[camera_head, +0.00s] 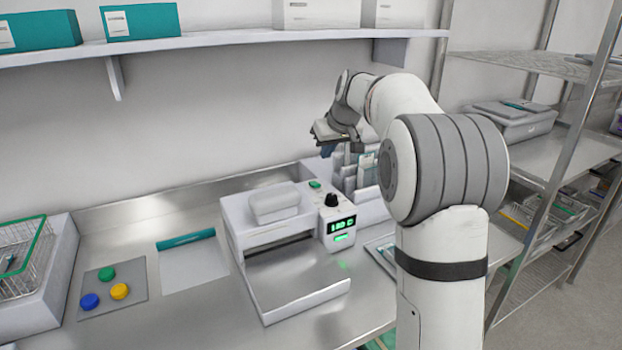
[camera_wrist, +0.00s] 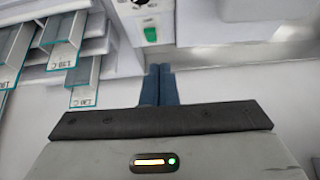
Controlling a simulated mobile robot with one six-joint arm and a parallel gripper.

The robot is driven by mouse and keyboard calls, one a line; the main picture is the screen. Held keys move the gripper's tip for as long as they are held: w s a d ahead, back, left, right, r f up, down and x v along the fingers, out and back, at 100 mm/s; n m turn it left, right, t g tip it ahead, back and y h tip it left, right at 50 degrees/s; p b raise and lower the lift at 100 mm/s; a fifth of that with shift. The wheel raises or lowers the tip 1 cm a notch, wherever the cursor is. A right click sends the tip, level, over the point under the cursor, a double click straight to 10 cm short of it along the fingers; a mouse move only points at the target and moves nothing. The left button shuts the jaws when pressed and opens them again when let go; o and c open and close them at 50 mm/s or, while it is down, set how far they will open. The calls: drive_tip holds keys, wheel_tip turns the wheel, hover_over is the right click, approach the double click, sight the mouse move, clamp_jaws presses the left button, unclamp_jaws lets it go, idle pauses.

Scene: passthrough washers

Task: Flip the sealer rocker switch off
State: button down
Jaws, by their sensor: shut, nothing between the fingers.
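The sealer (camera_head: 235,215) is a pale grey machine on the steel bench, with a lit green display (camera_head: 341,226) and a black knob (camera_head: 331,200). Its green rocker switch (camera_head: 315,184) is on top, behind the knob. In the wrist view the green rocker (camera_wrist: 150,34) sits in a white plate, just above the fingertips in the picture. Which way it is tipped is too small to tell. My gripper (camera_head: 327,151) is above the rear of the sealer. Its blue fingers (camera_wrist: 159,70) are together and empty, apart from the switch in the picture.
A rack of pouches (camera_head: 360,172) stands close to the right of the switch and also shows in the wrist view (camera_wrist: 66,45). A shelf (camera_head: 230,38) with boxes runs above. Coloured buttons (camera_head: 108,273) and a wire basket (camera_head: 22,262) are at the left.

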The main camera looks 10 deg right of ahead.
drive_tip(key=w, duration=0.3)
drive_tip(key=shift+w+d+f, duration=0.15)
drive_tip(key=shift+w+d, duration=0.05)
drive_tip(key=shift+w, duration=0.05)
drive_tip(key=p, duration=0.2)
hover_over(314, 184)
drive_tip(key=s, duration=0.2)
drive_tip(key=f, duration=0.8)
drive_tip(key=shift+w+d+f, duration=0.15)
drive_tip(key=shift+w+d, duration=0.05)
drive_tip(key=shift+w, duration=0.05)
drive_tip(key=shift+s+f, duration=0.2)
drive_tip(key=shift+f, duration=1.05)
drive_tip(key=shift+s+d+f, duration=0.15)
drive_tip(key=shift+f, duration=0.6)
